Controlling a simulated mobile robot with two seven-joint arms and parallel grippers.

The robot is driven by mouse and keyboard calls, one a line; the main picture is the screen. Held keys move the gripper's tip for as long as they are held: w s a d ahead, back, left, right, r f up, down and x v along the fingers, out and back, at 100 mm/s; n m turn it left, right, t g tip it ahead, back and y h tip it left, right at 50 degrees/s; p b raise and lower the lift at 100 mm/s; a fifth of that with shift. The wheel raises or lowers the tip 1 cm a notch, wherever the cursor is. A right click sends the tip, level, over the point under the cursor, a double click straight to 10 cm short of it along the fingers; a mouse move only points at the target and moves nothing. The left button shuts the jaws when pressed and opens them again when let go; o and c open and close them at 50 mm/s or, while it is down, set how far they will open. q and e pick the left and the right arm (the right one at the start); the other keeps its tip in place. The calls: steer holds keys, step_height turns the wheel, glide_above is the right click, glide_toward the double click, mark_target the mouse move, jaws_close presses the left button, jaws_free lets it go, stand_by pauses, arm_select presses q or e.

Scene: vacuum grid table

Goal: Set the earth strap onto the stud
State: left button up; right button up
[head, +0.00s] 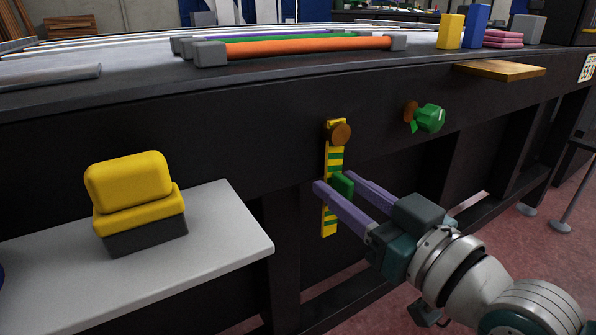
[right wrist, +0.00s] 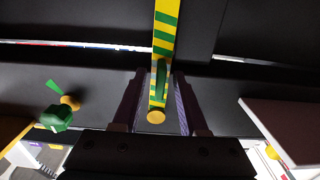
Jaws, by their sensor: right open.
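The earth strap (head: 334,160), yellow with green stripes, hangs upright against the dark side of the table, with a round copper-coloured disc (head: 341,134) near its top and a green tab (head: 342,185) on its front. To its right, a green knob (head: 431,118) sits in front of a copper-coloured stud (head: 410,111) on the same side. My right gripper (head: 334,184) is open, its two purple fingers on either side of the strap around the green tab. The right wrist view shows the strap (right wrist: 164,35) and tab (right wrist: 161,78) between the fingers, not visibly clamped. My left gripper is out of view.
A light grey shelf (head: 225,235) stands at the left, bearing a yellow and dark block (head: 135,195). Coloured bars (head: 300,48) and small blocks (head: 450,30) lie on the table top. A wooden board (head: 499,70) juts from the table edge above the knob.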

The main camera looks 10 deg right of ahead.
steer(key=shift+w, duration=0.1)
jaws_close()
stand_by(0.3)
stand_by(1.1)
